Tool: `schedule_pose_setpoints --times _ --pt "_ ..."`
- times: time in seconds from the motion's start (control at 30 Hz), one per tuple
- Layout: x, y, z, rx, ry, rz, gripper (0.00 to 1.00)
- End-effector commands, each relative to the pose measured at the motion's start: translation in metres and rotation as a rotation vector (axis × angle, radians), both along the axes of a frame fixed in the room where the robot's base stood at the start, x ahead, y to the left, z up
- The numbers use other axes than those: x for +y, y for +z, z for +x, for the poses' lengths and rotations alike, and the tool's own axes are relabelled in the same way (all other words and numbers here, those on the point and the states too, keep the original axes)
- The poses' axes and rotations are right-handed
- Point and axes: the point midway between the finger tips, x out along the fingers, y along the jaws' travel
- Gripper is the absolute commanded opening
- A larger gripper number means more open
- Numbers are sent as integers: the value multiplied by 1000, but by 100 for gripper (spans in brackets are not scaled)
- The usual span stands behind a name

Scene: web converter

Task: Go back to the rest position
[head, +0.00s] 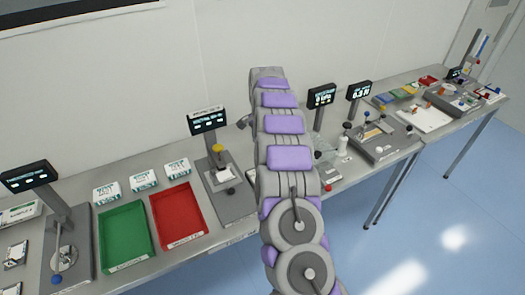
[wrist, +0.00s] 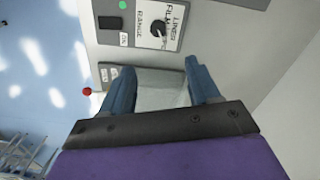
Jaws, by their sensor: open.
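My gripper (wrist: 159,70) shows in the wrist view with its two blue-grey fingers spread apart. Nothing is held between them. A pale, smooth surface shows in the gap, and I cannot tell whether the fingers touch it. A light panel (wrist: 112,52) with a black dial, a black switch and a green button lies beyond the fingertips. In the head view my arm reaches out over the bench toward the wall, and its end is hidden behind the arm's own links.
The long grey bench (head: 225,236) runs along the wall. A green tray (head: 124,236) and a red tray (head: 179,218) stand left of my arm. Several small displays and fixtures stand on both sides. The blue floor (head: 440,215) at the front right is clear.

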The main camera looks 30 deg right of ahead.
Motion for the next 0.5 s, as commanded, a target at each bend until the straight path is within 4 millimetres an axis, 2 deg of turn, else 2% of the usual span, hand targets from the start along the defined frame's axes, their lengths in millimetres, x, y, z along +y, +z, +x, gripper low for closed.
schedule_pose_setpoints --times 0.17,0.5 --pt "0 12 -1 4 0 1 61" --pt "0 13 -1 4 0 2 61"
